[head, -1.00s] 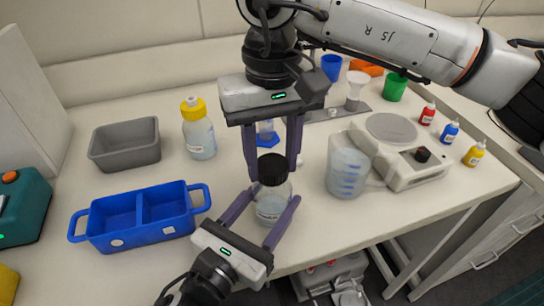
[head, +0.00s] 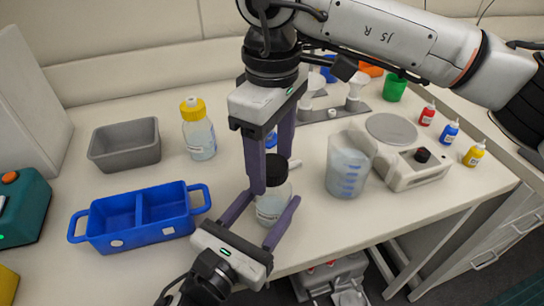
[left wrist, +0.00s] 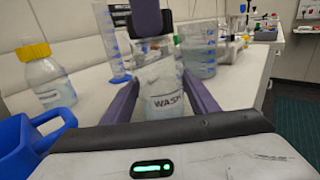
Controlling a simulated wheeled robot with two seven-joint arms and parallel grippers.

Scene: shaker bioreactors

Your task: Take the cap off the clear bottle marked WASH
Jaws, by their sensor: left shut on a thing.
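The clear bottle marked WASH (head: 271,208) stands upright near the table's front edge; its label (left wrist: 166,101) reads in the left wrist view. My left gripper (head: 262,222) is shut on its body, one finger on each side. The dark cap (head: 277,170) is on top of the bottle. My right gripper (head: 272,172) points down from above with its fingers on opposite sides of the cap, shut on it. Its near finger (left wrist: 147,20) hides most of the cap in the left wrist view.
A blue two-part bin (head: 140,219), a grey tray (head: 125,146) and a yellow-capped bottle (head: 198,136) stand to the left. A beaker (head: 348,166) and a white scale (head: 413,168) stand close on the right. Small dropper bottles (head: 449,134) are farther right.

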